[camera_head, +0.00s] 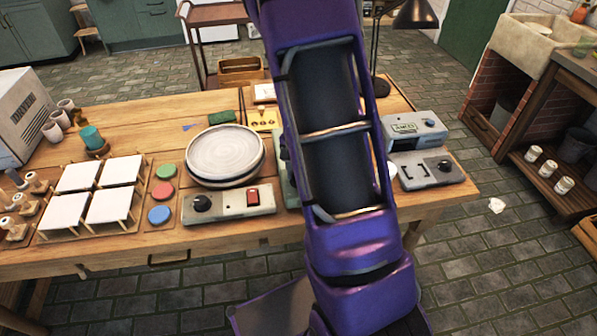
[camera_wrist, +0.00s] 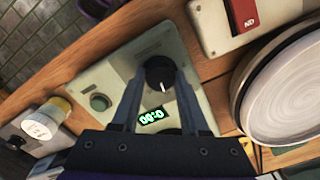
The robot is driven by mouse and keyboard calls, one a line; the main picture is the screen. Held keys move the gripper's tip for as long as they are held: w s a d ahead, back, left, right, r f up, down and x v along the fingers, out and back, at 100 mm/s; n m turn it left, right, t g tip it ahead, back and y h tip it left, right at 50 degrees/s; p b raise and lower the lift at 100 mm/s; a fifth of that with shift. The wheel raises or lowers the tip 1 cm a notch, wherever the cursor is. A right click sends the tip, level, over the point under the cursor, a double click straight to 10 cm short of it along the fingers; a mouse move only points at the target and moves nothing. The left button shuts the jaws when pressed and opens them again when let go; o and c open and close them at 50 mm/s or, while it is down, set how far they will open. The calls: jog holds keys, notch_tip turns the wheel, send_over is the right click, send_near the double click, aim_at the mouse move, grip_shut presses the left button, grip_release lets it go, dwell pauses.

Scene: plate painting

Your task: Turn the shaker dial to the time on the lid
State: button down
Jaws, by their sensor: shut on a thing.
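The pale green shaker panel (camera_wrist: 92,75) fills the middle of the wrist view. Its round black dial (camera_wrist: 159,70) has a white pointer line. My gripper (camera_wrist: 160,76) is shut on the dial, one finger on each side. A small green display (camera_wrist: 152,116) below the dial shows digits that look like 00:0, partly cut off. A round green button (camera_wrist: 99,102) sits at the panel's left. A jar with a white lid (camera_wrist: 40,127) stands to the left; the writing on the lid is too small to read. In the head view my arm hides most of the shaker (camera_head: 286,158).
A potter's wheel (camera_head: 224,154) with a red switch stands left of the shaker. White tiles (camera_head: 115,205) and several coloured discs (camera_head: 163,190) lie on the wooden table (camera_head: 230,241) at left.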

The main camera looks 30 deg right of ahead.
jog(key=shift+c, duration=2.1)
grip_release()
jog(key=shift+r, duration=0.15)
notch_tip(320, 180, up, 17)
jog(key=p, duration=0.2)
jog(key=shift+r, duration=0.1)
